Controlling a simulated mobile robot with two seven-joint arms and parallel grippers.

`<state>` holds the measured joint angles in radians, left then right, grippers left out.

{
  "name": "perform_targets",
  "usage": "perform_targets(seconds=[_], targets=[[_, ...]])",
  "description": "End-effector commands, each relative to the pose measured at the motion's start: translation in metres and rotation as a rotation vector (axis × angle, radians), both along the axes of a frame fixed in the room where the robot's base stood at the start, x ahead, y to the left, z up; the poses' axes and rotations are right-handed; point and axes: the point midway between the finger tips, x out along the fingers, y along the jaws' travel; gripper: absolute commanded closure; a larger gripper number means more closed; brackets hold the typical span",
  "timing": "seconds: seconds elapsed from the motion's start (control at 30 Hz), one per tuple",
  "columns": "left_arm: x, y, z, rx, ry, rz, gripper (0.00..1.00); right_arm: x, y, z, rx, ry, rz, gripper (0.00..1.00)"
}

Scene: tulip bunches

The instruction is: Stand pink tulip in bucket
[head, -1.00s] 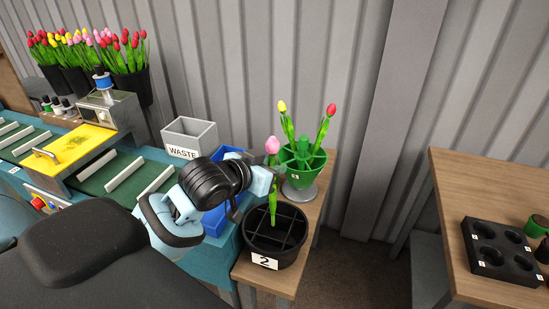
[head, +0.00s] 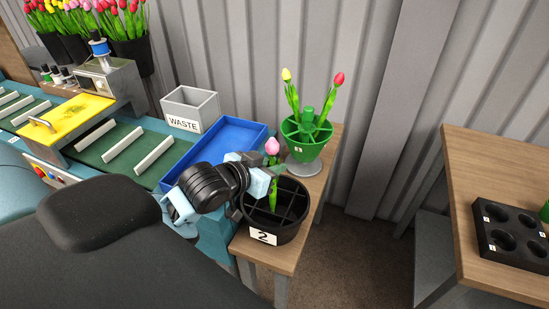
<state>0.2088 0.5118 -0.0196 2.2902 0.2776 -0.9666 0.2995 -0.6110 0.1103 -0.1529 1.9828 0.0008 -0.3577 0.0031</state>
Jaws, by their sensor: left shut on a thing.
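The pink tulip (head: 272,147) is upright, its bloom above my left gripper (head: 262,182) and its stem reaching down over the bucket. My left gripper is shut on the tulip's stem at the back left of the rim. The black bucket (head: 271,232), labelled 2 and split by dividers, stands on a narrow wooden table (head: 296,241). The lower stem shows inside the bucket's opening; whether its tip touches the bottom I cannot tell. My right gripper is not in view.
A green divided holder (head: 305,159) with a yellow and a red tulip stands just behind the bucket. A blue tray (head: 247,130) and a grey WASTE bin (head: 189,104) lie to the left. A wooden table (head: 468,178) with a black holed tray (head: 510,250) is at right.

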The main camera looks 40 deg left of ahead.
Motion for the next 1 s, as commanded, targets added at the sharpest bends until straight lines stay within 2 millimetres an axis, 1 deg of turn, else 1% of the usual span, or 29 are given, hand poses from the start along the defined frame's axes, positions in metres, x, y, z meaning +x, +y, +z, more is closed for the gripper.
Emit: perform_targets(seconds=[0.03, 0.1, 0.3, 0.73, 0.77, 0.8, 0.93, 1.0], targets=[[0.000, 0.000, -0.008, 0.000, 0.004, 0.000, 0.93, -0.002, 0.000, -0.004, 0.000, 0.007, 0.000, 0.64], [0.000, 0.000, -0.013, 0.000, 0.004, 0.000, 0.93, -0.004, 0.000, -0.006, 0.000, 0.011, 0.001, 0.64], [0.000, 0.000, -0.022, -0.001, 0.001, 0.000, 0.93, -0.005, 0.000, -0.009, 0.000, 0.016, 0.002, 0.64], [0.000, 0.000, -0.024, 0.000, -0.001, 0.000, 0.93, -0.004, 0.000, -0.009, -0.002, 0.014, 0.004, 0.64], [0.000, 0.000, -0.024, 0.000, -0.001, 0.000, 0.78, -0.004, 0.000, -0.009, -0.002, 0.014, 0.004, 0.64], [0.000, 0.000, -0.024, 0.000, -0.001, 0.000, 0.73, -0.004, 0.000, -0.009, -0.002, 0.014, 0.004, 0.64], [0.000, 0.000, -0.024, 0.000, -0.001, 0.000, 0.56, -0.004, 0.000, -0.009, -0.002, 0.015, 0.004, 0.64], [0.000, 0.000, -0.024, 0.000, -0.001, 0.000, 0.55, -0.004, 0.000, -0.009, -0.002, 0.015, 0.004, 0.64]])
